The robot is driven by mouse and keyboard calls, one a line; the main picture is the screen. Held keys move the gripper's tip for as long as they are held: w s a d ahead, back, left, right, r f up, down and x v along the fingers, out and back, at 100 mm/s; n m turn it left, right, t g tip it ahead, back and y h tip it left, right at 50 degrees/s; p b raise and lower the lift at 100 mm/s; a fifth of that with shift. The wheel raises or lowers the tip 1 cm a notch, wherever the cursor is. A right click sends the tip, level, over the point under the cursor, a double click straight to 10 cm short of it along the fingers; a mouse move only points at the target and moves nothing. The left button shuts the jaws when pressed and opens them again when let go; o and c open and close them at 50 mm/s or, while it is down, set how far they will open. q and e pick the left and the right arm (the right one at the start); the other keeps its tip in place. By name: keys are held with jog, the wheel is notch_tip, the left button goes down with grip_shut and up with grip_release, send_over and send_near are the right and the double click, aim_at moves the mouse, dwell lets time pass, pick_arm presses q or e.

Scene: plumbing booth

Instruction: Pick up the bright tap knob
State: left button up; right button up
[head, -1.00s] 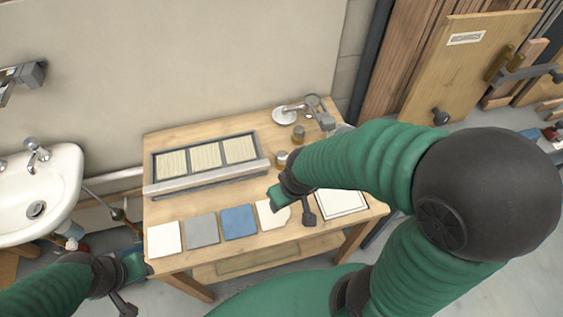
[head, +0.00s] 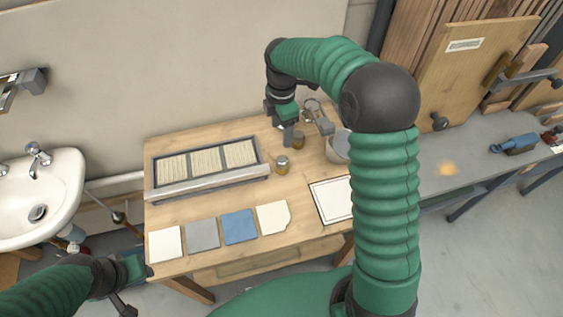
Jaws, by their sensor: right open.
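Two small brass-coloured round pieces stand on the wooden table. The nearer one (head: 282,164) has a paler, brighter top. The farther one (head: 299,141) looks darker. At this size I cannot tell for sure which is the bright tap knob. My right gripper (head: 288,142) points down over the back of the table, open, close beside the left side of the farther piece. I cannot tell whether it touches it. My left gripper (head: 133,268) is low at the left, off the table's front left corner, away from both pieces. Its jaws are unclear.
A sink (head: 38,200) is left; a grey bench (head: 470,165) is right.

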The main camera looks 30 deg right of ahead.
aim_at(282, 159)
jog(key=shift+n, duration=0.7)
jog(key=f, duration=1.1)
jog(key=f+b, duration=0.1)
jog(key=f, duration=0.4)
jog(key=shift+w+d+f, duration=0.15)
jog(key=shift+w+d, duration=0.05)
jog(key=shift+w, duration=0.05)
grip_shut()
